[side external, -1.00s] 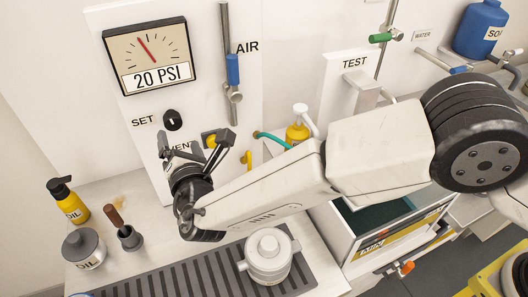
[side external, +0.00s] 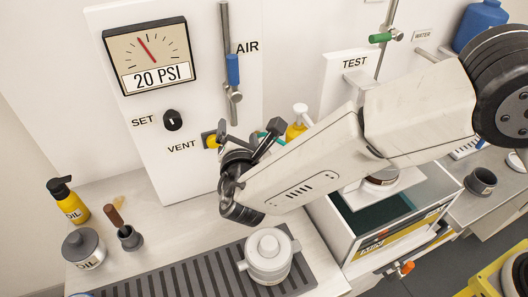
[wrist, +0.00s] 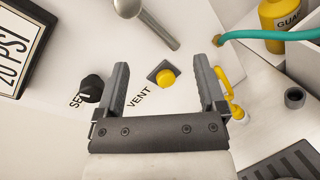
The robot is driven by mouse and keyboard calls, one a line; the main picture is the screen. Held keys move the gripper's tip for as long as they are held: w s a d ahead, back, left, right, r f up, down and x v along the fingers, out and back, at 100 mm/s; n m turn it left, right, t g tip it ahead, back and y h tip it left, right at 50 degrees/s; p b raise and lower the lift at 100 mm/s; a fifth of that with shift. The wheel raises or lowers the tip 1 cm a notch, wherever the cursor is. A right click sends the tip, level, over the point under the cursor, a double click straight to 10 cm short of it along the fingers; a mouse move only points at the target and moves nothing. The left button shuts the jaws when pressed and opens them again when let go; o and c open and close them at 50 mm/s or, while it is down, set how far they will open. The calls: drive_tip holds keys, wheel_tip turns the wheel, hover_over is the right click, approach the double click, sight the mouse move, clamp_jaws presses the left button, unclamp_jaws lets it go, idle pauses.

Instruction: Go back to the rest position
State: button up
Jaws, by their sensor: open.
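My gripper (side external: 248,137) is open and empty, held up in front of the white panel, just right of the yellow VENT button (side external: 212,141). In the wrist view, my gripper's two fingers (wrist: 160,64) stand apart. The VENT button (wrist: 167,78) shows between them, on the panel beyond, and nothing is in the jaws. The black SET knob (side external: 173,120) is on the panel left of the button. The gauge (side external: 149,56) reads 20 PSI.
A lidded grey pot (side external: 267,256) stands on the ribbed mat (side external: 190,272) below my arm. An oil bottle (side external: 66,199), an oil jar (side external: 84,247) and a brush cup (side external: 130,238) stand at left. A teal hose (wrist: 265,35) shows in the wrist view.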

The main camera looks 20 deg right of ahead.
drive_tip(key=s+d+m+g+h, duration=0.3)
drive_tip(key=s+d+g+h, duration=0.15)
drive_tip(key=d, duration=0.85)
drive_tip(key=s+d+m+g+h, duration=0.2)
drive_tip(key=s+d+g+h, duration=0.3)
drive_tip(key=d, duration=0.9)
drive_tip(key=s+d+f+m+g+y, duration=0.2)
drive_tip(key=s+m+y, duration=0.3)
drive_tip(key=m, duration=0.5)
drive_tip(key=s+d+f+m+g+y, duration=0.2)
drive_tip(key=s+d+m+y, duration=0.2)
drive_tip(key=m+y, duration=0.5)
drive_tip(key=shift+s+d+f+m, duration=0.2)
drive_tip(key=shift+s+d+m, duration=0.15)
drive_tip(key=shift+m, duration=0.55)
